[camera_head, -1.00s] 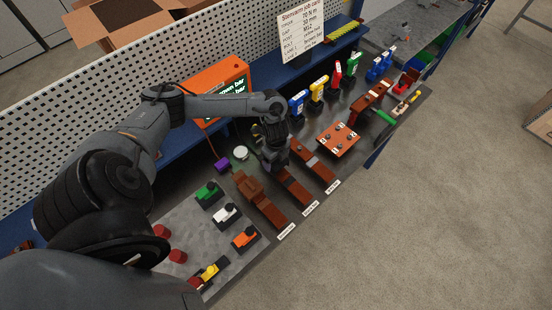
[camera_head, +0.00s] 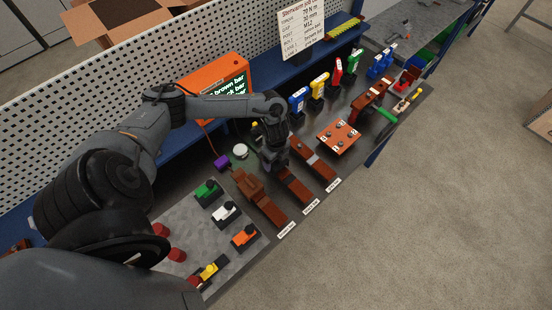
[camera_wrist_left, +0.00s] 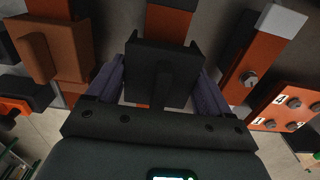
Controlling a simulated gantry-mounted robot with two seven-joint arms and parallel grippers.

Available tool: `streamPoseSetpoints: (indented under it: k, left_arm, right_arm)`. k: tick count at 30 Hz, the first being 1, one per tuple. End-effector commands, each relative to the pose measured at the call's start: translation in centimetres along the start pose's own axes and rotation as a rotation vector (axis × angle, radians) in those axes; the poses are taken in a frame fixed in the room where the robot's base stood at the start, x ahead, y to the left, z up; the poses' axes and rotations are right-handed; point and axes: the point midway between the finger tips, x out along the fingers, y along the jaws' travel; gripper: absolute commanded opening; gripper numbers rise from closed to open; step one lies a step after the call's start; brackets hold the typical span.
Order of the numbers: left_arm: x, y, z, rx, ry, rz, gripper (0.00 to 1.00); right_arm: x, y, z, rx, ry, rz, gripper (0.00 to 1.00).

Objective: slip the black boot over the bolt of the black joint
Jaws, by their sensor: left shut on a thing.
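My left gripper (camera_wrist_left: 157,76) is shut on the black boot (camera_wrist_left: 160,72), which sits between its two fingers in the left wrist view. In the head view the gripper (camera_head: 277,163) is over the far end of the middle brown bar (camera_head: 296,187). In the left wrist view that bar (camera_wrist_left: 168,24) passes under the boot. The black joint and its bolt are mostly hidden behind the boot and gripper, so I cannot tell whether the boot touches the bolt. My right gripper is not in view.
The left bar carries a brown boot (camera_wrist_left: 52,48). The right bar has a grey joint with an exposed bolt (camera_wrist_left: 249,78). A red-brown plate with bolts (camera_head: 338,138) lies to the right. Coloured holders (camera_head: 226,213) stand on the grey mat at the left.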

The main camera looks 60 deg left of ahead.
Motion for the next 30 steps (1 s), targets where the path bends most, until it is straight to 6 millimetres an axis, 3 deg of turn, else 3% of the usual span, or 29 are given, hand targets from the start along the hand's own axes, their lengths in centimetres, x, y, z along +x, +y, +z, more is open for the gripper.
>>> streamPoseSetpoints:
  k: [30]
  left_arm:
    - [2.3, 0.0, 0.0, 0.001, 0.000, 0.001, 0.51]
  right_arm:
    - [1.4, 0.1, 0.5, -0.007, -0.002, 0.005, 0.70]
